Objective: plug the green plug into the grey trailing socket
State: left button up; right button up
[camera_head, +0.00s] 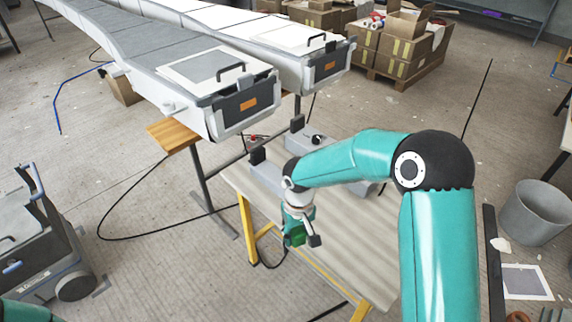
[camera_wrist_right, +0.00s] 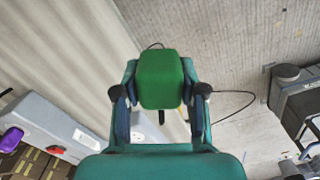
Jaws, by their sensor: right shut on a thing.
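My right gripper (camera_head: 299,226) is shut on the green plug (camera_head: 294,235), just off the near left edge of the worktable (camera_head: 345,240). In the right wrist view the green plug (camera_wrist_right: 160,78) sits between the two fingers of this gripper (camera_wrist_right: 160,98). A dark cord hangs below the plug in the head view. I cannot pick out the grey trailing socket for certain. My left gripper is not in view.
Grey boxes (camera_head: 266,178) with dark blocks stand on the table's far side, partly behind my right arm. A grey wheeled machine (camera_head: 45,240) is at left, a bucket (camera_head: 533,212) at right. Cables cross the floor.

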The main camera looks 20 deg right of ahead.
aim_at(269, 174)
jog(key=z, duration=0.1)
jog(key=i, duration=0.95)
jog(key=u, duration=0.1)
